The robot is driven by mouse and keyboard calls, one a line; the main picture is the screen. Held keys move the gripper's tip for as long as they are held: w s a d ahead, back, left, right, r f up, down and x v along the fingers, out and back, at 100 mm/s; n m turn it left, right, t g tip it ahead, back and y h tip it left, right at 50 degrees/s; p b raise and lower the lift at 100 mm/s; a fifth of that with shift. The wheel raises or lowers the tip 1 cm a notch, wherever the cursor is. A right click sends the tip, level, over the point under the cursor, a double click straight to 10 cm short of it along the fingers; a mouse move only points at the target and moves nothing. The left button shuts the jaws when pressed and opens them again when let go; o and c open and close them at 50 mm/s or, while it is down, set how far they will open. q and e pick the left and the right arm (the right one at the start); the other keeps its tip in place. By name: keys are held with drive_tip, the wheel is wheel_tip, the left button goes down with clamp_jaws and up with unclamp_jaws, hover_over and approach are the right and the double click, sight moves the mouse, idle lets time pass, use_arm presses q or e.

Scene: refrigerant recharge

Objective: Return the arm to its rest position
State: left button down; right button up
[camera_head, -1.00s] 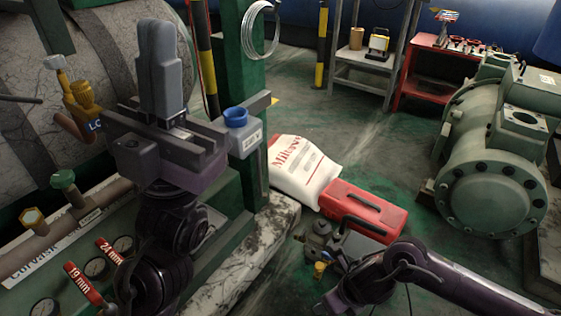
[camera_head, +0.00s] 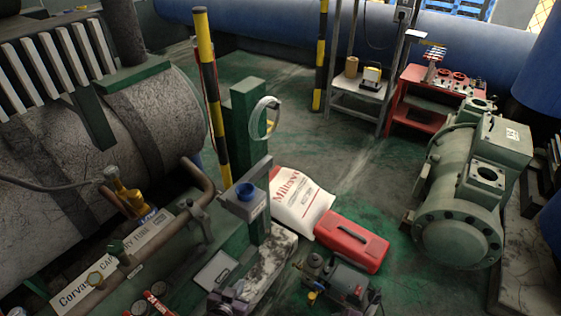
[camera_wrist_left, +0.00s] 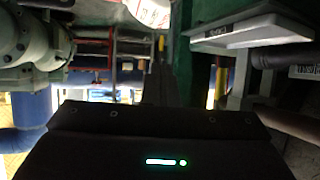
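My left gripper (camera_head: 228,298) is low at the bottom edge of the head view, only partly in frame, beside the pale stone plinth. My right gripper is not in view.
A grey panel (camera_head: 214,270) lies beside the left gripper. A white bag (camera_head: 298,200), a red case (camera_head: 352,241) and a small pump (camera_head: 340,280) sit on the floor. A green compressor (camera_head: 460,215) stands at right. Open floor lies behind the bag.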

use_arm(q)
drive_tip(key=s+a+f+g+y+p, duration=0.1)
drive_tip(key=s+a+f+g+p, duration=0.2)
drive_tip(key=s, duration=0.9)
drive_tip(key=s+a+f+g+y+p, duration=0.1)
drive_tip(key=s+a+f+g+p, duration=0.2)
drive_tip(key=s, duration=1)
drive_tip(key=s+a+f+n+g+y+p, duration=0.1)
drive_tip(key=s+a+f+g+p, duration=0.3)
drive_tip(key=s, duration=0.9)
drive_tip(key=shift+s+a+g+p, duration=0.15)
drive_tip(key=shift+a+g+p, duration=0.3)
drive_tip(key=shift+p, duration=0.45)
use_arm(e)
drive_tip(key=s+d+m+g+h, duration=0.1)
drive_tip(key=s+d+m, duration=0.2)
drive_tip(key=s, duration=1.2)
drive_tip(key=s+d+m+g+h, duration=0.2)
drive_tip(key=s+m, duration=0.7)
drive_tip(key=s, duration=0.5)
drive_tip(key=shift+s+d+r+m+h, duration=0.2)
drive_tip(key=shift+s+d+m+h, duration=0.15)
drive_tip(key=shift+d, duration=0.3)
use_arm(q)
drive_tip(key=shift+d, duration=0.1)
